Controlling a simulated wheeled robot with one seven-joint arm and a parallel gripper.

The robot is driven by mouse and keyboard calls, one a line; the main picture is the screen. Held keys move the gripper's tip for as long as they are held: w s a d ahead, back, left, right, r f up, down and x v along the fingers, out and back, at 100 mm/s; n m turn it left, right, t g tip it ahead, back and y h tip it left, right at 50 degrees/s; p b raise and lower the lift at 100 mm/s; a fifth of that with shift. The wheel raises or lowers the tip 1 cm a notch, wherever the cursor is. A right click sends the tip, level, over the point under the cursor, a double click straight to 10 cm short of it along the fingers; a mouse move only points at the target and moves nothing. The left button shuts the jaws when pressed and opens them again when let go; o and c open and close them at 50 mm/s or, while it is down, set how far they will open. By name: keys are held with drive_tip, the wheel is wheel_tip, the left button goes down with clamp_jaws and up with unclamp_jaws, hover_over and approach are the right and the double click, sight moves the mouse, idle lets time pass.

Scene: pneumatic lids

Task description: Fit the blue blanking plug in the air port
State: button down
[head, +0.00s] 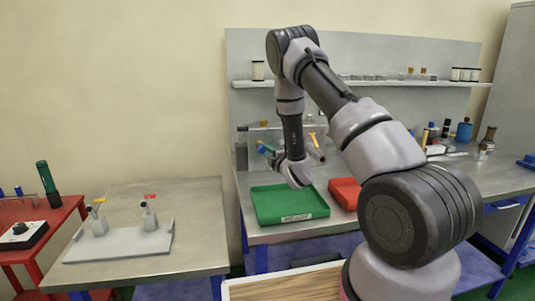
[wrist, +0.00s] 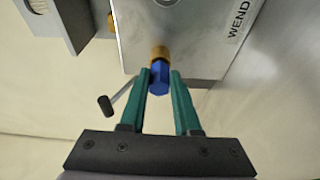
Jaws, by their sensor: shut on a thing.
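The blue blanking plug (wrist: 159,80) is between the two teal fingertips of my gripper (wrist: 159,86) in the wrist view, and my gripper is shut on it. The plug's far end meets a brass fitting (wrist: 160,53) at the edge of a grey metal block (wrist: 200,35) with lettering on it. The fitting looks like the air port, and the plug appears in line with it. I cannot tell whether the plug is inside the fitting or only touching it. In the head view my arm reaches over the back bench, and the plug is too small to make out.
A small lever (wrist: 106,105) is left of the fingers. Bottles stand at the right. A side table (head: 200,198) holds a grey plate (head: 120,250) with two tagged fittings.

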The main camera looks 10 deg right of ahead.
drive_tip(key=shift+w, duration=0.2)
drive_tip(key=c, duration=0.5)
unclamp_jaws()
drive_tip(key=shift+c, duration=0.2)
drive_tip(key=v, duration=0.7)
